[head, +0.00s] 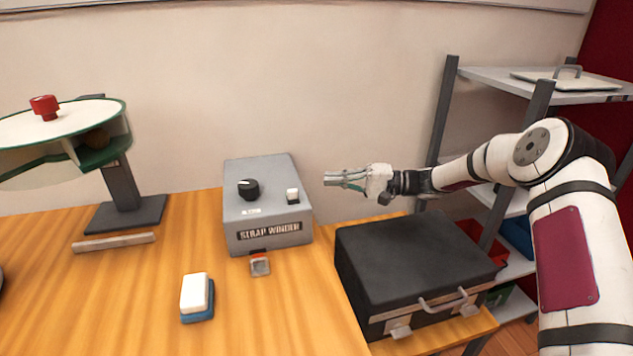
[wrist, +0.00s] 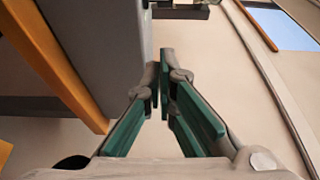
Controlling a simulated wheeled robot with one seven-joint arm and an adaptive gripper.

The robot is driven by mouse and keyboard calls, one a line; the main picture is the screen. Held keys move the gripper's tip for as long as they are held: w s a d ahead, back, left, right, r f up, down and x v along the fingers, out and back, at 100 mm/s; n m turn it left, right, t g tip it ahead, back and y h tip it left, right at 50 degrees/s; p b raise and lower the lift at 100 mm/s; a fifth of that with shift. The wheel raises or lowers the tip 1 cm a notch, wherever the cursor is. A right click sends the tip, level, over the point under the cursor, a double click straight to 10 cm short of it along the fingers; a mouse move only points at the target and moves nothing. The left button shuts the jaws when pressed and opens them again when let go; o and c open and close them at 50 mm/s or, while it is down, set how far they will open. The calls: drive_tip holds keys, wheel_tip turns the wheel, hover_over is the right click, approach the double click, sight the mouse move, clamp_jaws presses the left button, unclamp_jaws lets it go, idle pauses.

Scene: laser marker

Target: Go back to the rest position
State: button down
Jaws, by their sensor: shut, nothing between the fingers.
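My gripper (head: 332,180) is in the air just right of the grey strap winder box (head: 268,221), pointing left in the head view. Its fingers are shut and empty. In the wrist view the green-padded fingers (wrist: 163,60) meet at their tips, with the grey side of the box (wrist: 100,45) to their left. The box stands on the wooden table and has a black knob (head: 248,189) and a white switch (head: 293,196) on top. A small grey piece with a red part (head: 260,265) lies in front of it.
A closed black case (head: 415,262) stands below and right of my gripper. A metal shelf (head: 490,84) is behind my arm. A white and blue block (head: 196,296) lies on the table (head: 130,305). A round-topped device (head: 65,128) stands at left. The wall is behind.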

drive_tip(key=shift+d, duration=0.55)
drive_tip(key=s+r+n+g+h+p, duration=0.1)
drive_tip(key=s+r+h, duration=0.45)
drive_tip(key=s, duration=0.55)
drive_tip(key=s+r+n+g+h+p, duration=0.1)
drive_tip(key=s+r+h, duration=0.45)
drive_tip(key=s, duration=0.45)
drive_tip(key=s+d+r+t+h, duration=0.1)
drive_tip(key=s+d+h, duration=0.1)
drive_tip(key=s+d, duration=0.3)
drive_tip(key=s+d+r+m+t+h+p, duration=0.1)
drive_tip(key=s+d, duration=0.4)
drive_tip(key=s, duration=0.7)
drive_tip(key=s+d+r+t+h+p, duration=0.1)
drive_tip(key=s+d+r+t+h, duration=0.2)
drive_tip(key=s, duration=0.5)
drive_tip(key=shift+s+d+h, duration=0.35)
drive_tip(key=shift+d+h, duration=0.15)
drive_tip(key=shift+d, duration=0.7)
